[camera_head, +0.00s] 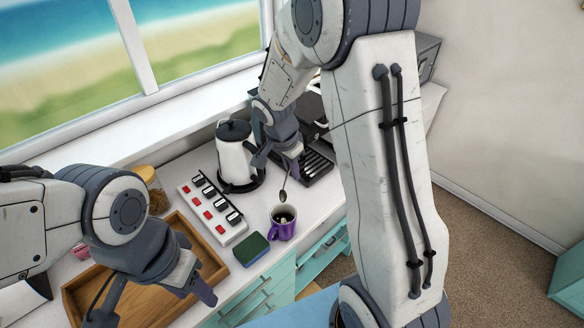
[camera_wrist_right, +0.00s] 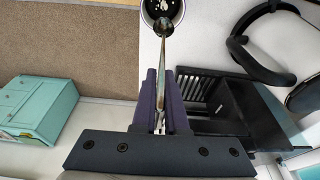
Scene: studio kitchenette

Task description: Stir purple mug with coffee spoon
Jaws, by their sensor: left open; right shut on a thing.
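The purple mug (camera_head: 282,229) stands upright on the white counter, with dark contents showing inside. My right gripper (camera_head: 292,167) is shut on the coffee spoon (camera_head: 283,195), which hangs bowl down just above the mug. In the right wrist view, the spoon (camera_wrist_right: 161,55) reaches from between the fingers (camera_wrist_right: 160,103) to in front of the mug's opening; the mug (camera_wrist_right: 181,20) is cut off by the top edge. My left gripper (camera_head: 155,306) is open and empty over the wooden tray, away from the mug.
A green and blue sponge (camera_head: 252,250) lies left of the mug, beside a power strip (camera_head: 212,208) with red switches. A kettle (camera_head: 236,160) stands behind. The wooden tray (camera_head: 205,247) and a jar (camera_head: 154,190) are at left.

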